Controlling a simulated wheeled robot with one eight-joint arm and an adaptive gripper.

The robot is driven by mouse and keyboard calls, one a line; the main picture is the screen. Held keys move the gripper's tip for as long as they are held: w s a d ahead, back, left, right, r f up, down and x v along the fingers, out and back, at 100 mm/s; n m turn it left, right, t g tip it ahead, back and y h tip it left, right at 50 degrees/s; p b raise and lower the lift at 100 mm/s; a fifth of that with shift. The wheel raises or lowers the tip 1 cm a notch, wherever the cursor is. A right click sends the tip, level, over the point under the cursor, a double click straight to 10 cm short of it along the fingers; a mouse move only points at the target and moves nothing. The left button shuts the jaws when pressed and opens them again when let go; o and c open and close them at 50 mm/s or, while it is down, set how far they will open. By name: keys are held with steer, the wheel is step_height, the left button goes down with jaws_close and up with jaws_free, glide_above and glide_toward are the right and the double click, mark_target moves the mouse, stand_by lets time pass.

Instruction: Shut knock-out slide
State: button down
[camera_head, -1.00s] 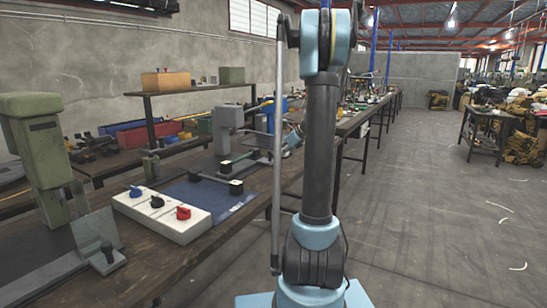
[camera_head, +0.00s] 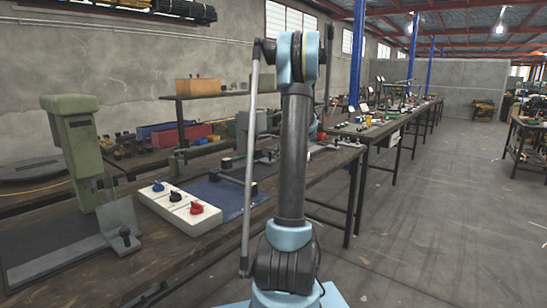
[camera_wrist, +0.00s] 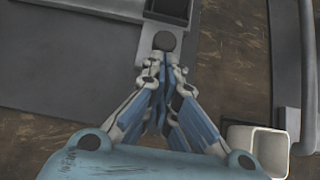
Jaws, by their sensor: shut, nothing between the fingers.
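In the wrist view my gripper (camera_wrist: 163,68) is shut and empty, its fingers pressed together and pointing at a dark round knob (camera_wrist: 165,41). The knob sits just past the fingertips; I cannot tell whether they touch it. It stands on a narrow grey slide-like bar (camera_wrist: 151,43) beside a wide grey plate (camera_wrist: 70,50), with a dark block (camera_wrist: 170,10) behind it. This looks like the knock-out slide, but I cannot tell how far it is open.
A green press (camera_head: 75,140) with a clear guard (camera_head: 120,215) stands at the left of the bench. A white switch box (camera_head: 180,208) and a blue mat (camera_head: 225,198) lie in front. A pale square cup (camera_wrist: 257,148) is right of my gripper.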

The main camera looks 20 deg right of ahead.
steer(key=shift+w+a, duration=0.2)
steer(key=s, duration=0.1)
steer(key=s+d, duration=0.2)
steer(key=shift+s+d, duration=0.25)
steer(key=shift+s, duration=0.1)
steer(key=v, duration=1)
